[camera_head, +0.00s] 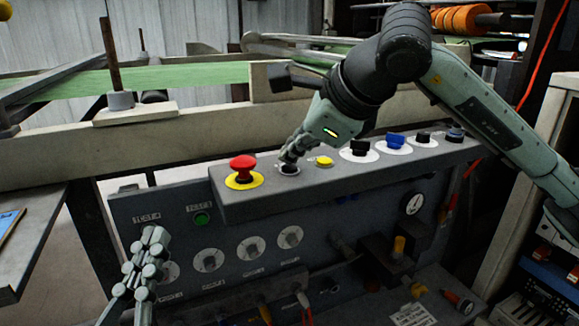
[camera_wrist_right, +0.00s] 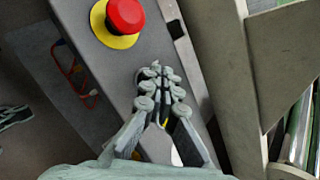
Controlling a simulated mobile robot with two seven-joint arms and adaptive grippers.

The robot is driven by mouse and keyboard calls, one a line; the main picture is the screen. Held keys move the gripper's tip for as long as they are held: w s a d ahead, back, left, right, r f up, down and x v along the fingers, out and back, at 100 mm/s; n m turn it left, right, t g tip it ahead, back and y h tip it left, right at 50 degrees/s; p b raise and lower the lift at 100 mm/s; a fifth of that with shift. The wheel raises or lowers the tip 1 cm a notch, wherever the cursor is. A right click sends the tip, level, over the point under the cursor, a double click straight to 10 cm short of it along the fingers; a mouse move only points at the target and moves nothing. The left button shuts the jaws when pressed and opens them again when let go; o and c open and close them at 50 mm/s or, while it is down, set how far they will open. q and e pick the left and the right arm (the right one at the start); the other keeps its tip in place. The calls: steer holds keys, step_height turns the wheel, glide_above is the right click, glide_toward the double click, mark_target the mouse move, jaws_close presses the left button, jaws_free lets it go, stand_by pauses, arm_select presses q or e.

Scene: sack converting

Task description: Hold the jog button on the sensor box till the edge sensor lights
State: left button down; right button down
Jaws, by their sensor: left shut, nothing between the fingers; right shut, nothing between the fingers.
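A grey sensor box (camera_head: 330,185) with a sloped top carries a row of controls. My right gripper (camera_head: 288,160) is shut, its fingertips down at a dark round button (camera_head: 289,171) between the red mushroom button (camera_head: 242,164) and a yellow button (camera_head: 324,161). The fingertips hide most of the dark button; I cannot tell whether it is pressed. In the right wrist view the closed fingertips (camera_wrist_right: 160,75) cover that spot, beside the red button (camera_wrist_right: 125,15). My left gripper (camera_head: 155,237) is shut and empty, low at the left. I cannot clearly identify the edge sensor or a light on it.
Black and blue knobs (camera_head: 395,140) line the box top further right. A green lamp (camera_head: 201,218) and several round dials are on the front panel. A green web (camera_head: 150,80) runs behind a beige beam (camera_head: 100,160). Cables and fittings crowd the lower right.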

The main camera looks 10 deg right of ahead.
mark_target(293, 169)
steer(key=shift+f+b, duration=0.45)
steer(key=shift+b, duration=0.05)
stand_by(1.4)
steer(key=shift+r, duration=0.15)
steer(key=shift+r+p, duration=0.45)
steer(key=shift+r, duration=0.3)
steer(key=shift+r+p, duration=1.5)
steer(key=shift+r, duration=1.05)
steer(key=shift+f, duration=0.1)
